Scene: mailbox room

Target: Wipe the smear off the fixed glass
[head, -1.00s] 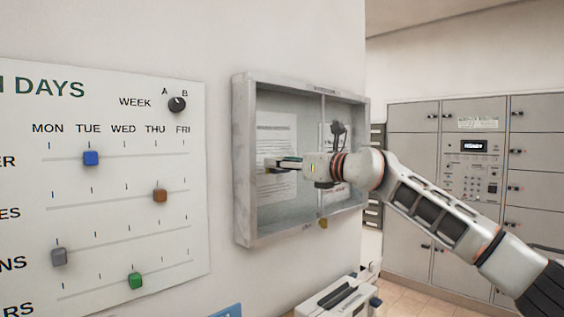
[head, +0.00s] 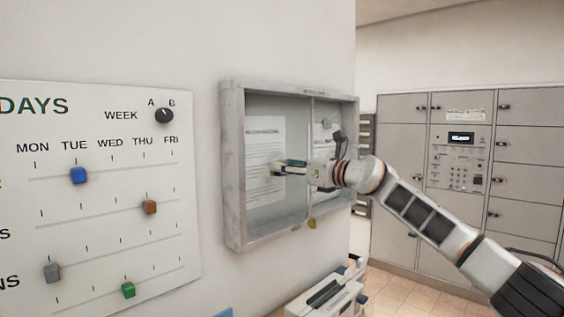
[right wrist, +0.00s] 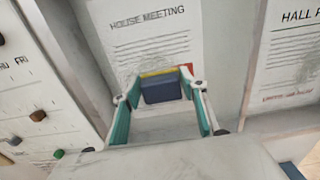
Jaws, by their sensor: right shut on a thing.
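A grey-framed glass notice case (head: 232,165) hangs on the white wall. A vertical bar divides its front. A printed HOUSE MEETING sheet (right wrist: 150,45) hangs behind the left part and also shows in the head view (head: 264,140). My right gripper (head: 278,168) is at the left part of the case, in front of that sheet. In the right wrist view it (right wrist: 163,82) is shut on a dark blue block (right wrist: 165,90) with a yellow edge. I cannot tell whether the block touches the glass. My left gripper is out of view.
A white planner board (head: 100,230) with coloured sliders is on the wall to the left. A white machine (head: 325,297) stands below the case. Grey lockers (head: 400,170) fill the back right. A HALL sheet (right wrist: 290,50) hangs in the right part of the case.

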